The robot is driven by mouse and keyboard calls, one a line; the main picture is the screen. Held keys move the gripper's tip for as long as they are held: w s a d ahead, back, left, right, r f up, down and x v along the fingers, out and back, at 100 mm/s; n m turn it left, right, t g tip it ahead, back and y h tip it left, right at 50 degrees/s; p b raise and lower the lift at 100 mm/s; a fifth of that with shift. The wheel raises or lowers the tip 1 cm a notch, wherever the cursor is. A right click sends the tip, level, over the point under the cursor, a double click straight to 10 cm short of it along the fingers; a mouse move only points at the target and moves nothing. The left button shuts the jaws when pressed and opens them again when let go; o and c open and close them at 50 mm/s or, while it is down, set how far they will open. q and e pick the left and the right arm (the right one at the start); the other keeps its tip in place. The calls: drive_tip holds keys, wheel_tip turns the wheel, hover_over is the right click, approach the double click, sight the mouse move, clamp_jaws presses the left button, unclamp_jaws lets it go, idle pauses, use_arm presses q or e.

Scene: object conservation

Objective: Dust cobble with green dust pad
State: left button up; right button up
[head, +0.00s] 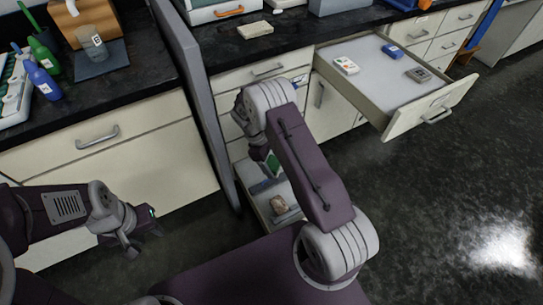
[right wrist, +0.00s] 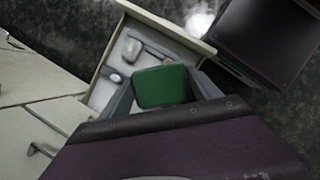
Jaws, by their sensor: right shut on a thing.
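The green dust pad (right wrist: 162,86) is held between the fingers of my right gripper (right wrist: 163,92). The pad also shows in the head view (head: 272,164), where the gripper hangs over an open lower drawer. A brownish lump that looks like the cobble (head: 278,203) lies in that drawer, nearer the front than the pad. The pad appears apart from it. In the right wrist view, a pale stone-like thing (right wrist: 132,48) lies in the drawer beyond the pad; I cannot tell surely whether it is the cobble. My left gripper (head: 143,240) appears open and empty, in front of the left cabinet.
The lower drawer's wall (right wrist: 170,26) surrounds the pale items. An upper drawer (head: 380,80) stands open at the right with several small things inside. A grey partition (head: 200,100) rises left of my right arm. Bottles and a wooden block crowd the left counter (head: 140,70).

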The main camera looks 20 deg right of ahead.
use_arm(q)
wheel_tip(320, 180, down, 14)
drive_tip(key=b, duration=1.1)
use_arm(e)
drive_tip(key=s+f, duration=0.1)
drive_tip(key=f, duration=0.8)
drive_tip(key=s+f, duration=0.2)
drive_tip(key=f, duration=0.8)
drive_tip(key=shift+s+a+f+n, duration=0.15)
drive_tip(key=shift+s+f+n, duration=0.1)
drive_tip(key=shift+n, duration=0.15)
use_arm(q)
drive_tip(key=shift+f, duration=0.2)
